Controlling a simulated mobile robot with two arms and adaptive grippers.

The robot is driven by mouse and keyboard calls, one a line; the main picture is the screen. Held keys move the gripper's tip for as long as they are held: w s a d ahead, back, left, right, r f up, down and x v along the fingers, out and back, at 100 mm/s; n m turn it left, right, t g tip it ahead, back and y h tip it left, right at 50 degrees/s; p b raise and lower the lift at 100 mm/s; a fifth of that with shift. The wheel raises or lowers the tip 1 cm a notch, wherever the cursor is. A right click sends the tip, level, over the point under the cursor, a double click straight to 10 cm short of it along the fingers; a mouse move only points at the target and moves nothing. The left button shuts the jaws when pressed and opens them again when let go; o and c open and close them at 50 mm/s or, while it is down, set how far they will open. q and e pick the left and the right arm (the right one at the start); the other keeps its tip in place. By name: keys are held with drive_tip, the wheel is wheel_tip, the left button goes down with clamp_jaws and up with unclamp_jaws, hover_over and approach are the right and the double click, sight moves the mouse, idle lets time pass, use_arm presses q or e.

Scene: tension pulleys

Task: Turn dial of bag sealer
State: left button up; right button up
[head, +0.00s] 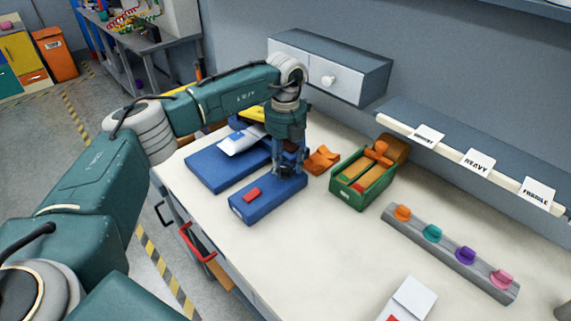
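The bag sealer seems to be the long blue box (262,208) with a red piece (252,194) on top, on the white workbench. My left gripper (288,172) points down over the far right end of this box, its fingertips at or very close to the top. The dial cannot be made out; the gripper covers that end. Whether the fingers are open or closed on something is too small to tell. My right gripper is out of view.
Behind the box lie a flat blue case (215,168) and a white packet (241,139). To the right are an orange item (322,160), a green bin (349,197) and a grey rail (450,254) with coloured knobs. A grey wall drawer (350,72) hangs above.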

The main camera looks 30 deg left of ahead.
sight(286, 167)
use_arm(q)
drive_tip(key=shift+f, duration=0.1)
drive_tip(key=shift+r, duration=0.2)
wheel_tip(286, 167, up, 12)
drive_tip(key=shift+f, duration=0.15)
idle(0.5)
